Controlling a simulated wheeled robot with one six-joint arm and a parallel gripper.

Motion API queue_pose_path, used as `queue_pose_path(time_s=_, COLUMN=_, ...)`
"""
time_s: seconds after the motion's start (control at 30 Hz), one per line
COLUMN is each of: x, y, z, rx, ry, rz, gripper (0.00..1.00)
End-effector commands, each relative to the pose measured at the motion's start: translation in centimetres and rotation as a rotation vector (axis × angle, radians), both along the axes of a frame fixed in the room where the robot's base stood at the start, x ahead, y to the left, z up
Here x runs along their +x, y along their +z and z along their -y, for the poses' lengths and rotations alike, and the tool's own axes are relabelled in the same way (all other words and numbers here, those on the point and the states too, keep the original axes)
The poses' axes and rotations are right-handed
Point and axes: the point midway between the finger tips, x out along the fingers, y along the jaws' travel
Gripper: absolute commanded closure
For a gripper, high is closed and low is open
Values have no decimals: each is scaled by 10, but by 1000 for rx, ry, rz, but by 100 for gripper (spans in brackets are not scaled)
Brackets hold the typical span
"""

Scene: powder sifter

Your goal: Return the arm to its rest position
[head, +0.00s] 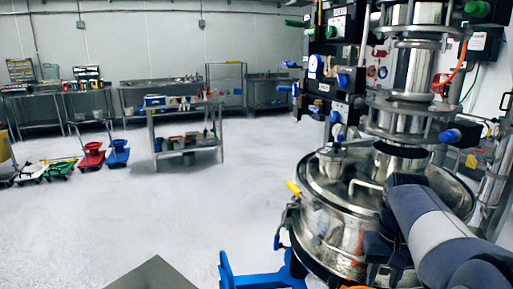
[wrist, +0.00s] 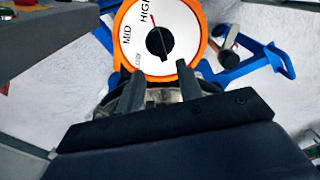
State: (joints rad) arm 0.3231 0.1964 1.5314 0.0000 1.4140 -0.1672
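My gripper (wrist: 160,70) shows in the wrist view with its two dark fingers apart and nothing between them. Beyond the fingertips is a round white dial (wrist: 177,22) with an orange rim, marked MID and HIGH; a third word at its lower left is partly hidden. Its black centre knob (wrist: 159,43) has a red line pointing up, toward HIGH. The fingertips look apart from the knob. In the head view my grey arm reaches in from the lower right, in front of the steel sifter (head: 325,215). I cannot make out the fingers there.
The sifter's steel column (head: 415,70) and a black valve panel (head: 335,60) stand close to the arm. A blue frame (head: 262,281) is at the sifter's base. A steel cart (head: 185,130) and colored trolleys stand farther left. The floor (head: 190,210) between is open.

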Motion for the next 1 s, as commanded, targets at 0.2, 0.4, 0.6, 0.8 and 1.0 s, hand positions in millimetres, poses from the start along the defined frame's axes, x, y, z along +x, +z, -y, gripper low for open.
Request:
queue_pose_path(time_s=0.2, x=-1, y=-48, z=0, rx=2, ry=0, rz=-5, gripper=65)
queue_pose_path(time_s=0.4, x=-1, y=-89, z=0, rx=2, ry=1, rz=-5, gripper=65)
queue_pose_path(time_s=0.6, x=0, y=-95, z=0, rx=-1, ry=135, rz=2, gripper=65)
queue_pose_path(time_s=0.8, x=1, y=-95, z=0, rx=-2, ry=302, rz=2, gripper=65)
queue_pose_path(time_s=1.0, x=0, y=-95, z=0, rx=-2, ry=467, rz=1, gripper=65)
